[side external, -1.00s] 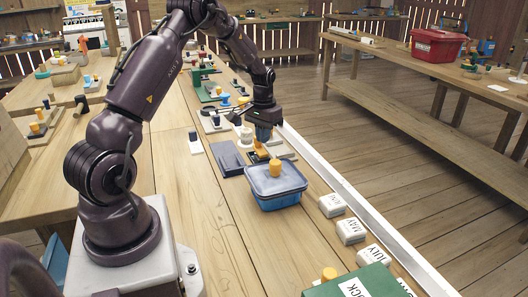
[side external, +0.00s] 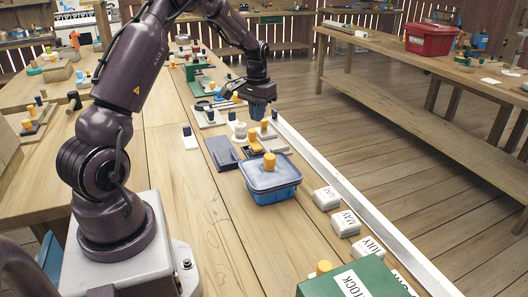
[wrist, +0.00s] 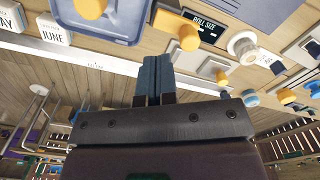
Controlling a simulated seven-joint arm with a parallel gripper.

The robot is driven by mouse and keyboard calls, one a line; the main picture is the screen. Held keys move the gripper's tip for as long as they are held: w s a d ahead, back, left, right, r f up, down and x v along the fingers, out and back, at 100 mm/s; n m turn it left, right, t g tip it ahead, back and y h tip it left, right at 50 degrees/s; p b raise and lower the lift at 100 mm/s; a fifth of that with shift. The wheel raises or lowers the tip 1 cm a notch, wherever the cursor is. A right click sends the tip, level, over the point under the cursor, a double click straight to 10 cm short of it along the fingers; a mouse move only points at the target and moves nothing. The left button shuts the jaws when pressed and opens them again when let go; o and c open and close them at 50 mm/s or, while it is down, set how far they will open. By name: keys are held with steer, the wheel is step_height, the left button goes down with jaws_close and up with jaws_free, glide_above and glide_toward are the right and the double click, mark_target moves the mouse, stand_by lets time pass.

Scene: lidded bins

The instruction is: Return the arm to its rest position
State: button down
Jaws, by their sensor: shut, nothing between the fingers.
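My gripper (side external: 262,108) hangs above the far part of the bench, beyond the blue lidded bin, with its fingers pointing down. In the wrist view its two blue fingers (wrist: 153,80) are pressed together with nothing between them. The blue bin (side external: 272,185) has a grey-blue lid with a yellow knob (side external: 269,160) and stands upright on the bench. In the wrist view, part of its lid (wrist: 122,25) shows at the top left. The gripper is apart from the bin.
White month blocks (side external: 345,223) line the right edge near a white rail (side external: 350,195). A green box (side external: 350,282) stands at the front. A dark flat panel (side external: 221,153) lies left of the bin. Small knobbed parts (side external: 240,130) lie below the gripper. A red bin (side external: 431,38) sits on another bench.

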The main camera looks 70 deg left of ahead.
steer(key=s+d+r+m+t, duration=0.2)
steer(key=s+d+r, duration=0.3)
steer(key=d, duration=0.4)
steer(key=s+d+r+m+t, duration=0.1)
steer(key=s+d+r+m, duration=0.1)
steer(key=s+d+r, duration=0.4)
steer(key=s+d+r+m+t, duration=0.2)
steer(key=s+d+r, duration=0.3)
steer(key=d, duration=0.9)
steer(key=shift+s+r+t, duration=0.3)
steer(key=shift+s+r, duration=0.1)
steer(key=shift+s, duration=0.05)
